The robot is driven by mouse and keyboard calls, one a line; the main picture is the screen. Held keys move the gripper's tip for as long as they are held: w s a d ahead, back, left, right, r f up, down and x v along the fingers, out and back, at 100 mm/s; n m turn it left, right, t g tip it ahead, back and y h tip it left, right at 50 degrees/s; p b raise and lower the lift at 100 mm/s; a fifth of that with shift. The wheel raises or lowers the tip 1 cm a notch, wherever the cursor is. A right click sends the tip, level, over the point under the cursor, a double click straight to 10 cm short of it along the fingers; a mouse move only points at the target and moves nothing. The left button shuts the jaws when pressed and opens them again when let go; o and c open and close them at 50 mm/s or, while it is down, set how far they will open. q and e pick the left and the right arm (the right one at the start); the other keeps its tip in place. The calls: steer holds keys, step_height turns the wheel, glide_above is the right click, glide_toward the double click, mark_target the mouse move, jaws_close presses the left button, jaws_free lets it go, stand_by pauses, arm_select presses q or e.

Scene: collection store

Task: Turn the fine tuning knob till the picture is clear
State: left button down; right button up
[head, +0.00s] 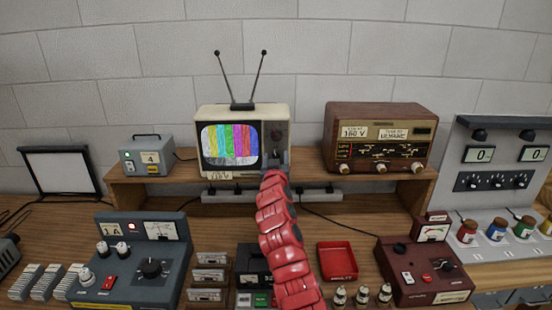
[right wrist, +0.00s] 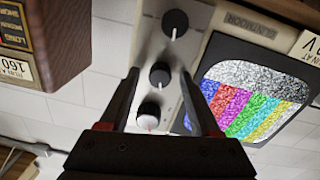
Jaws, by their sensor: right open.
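The television (head: 285,115) stands on the wooden shelf, with two antenna rods on top. Its screen (head: 230,145) shows colour bars, and the right wrist view shows the screen (right wrist: 250,100) grainy with snow. That view, tilted over, shows three knobs in a row on the control panel: a dark upper one (right wrist: 175,24), a dark middle one (right wrist: 160,74) and a pale-faced one (right wrist: 148,116). I cannot read which is fine tuning. My right gripper (right wrist: 158,73) is open, its fingers either side of the row, contact unclear. In the head view the right gripper (head: 276,160) covers the lower panel. My left gripper is out of view.
A wooden radio (head: 380,140) stands right of the television, and a grey meter box (head: 147,156) stands left. A power strip (head: 325,193) lies behind my red arm. A red tray (head: 337,262) and instrument boxes fill the bench in front.

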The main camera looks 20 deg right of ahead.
jaws_close()
steer(key=shift+f+n+b, duration=0.1)
steer(key=shift+n+b, duration=0.25)
steer(key=shift+n, duration=1.75)
jaws_free()
steer(key=shift+s, duration=0.15)
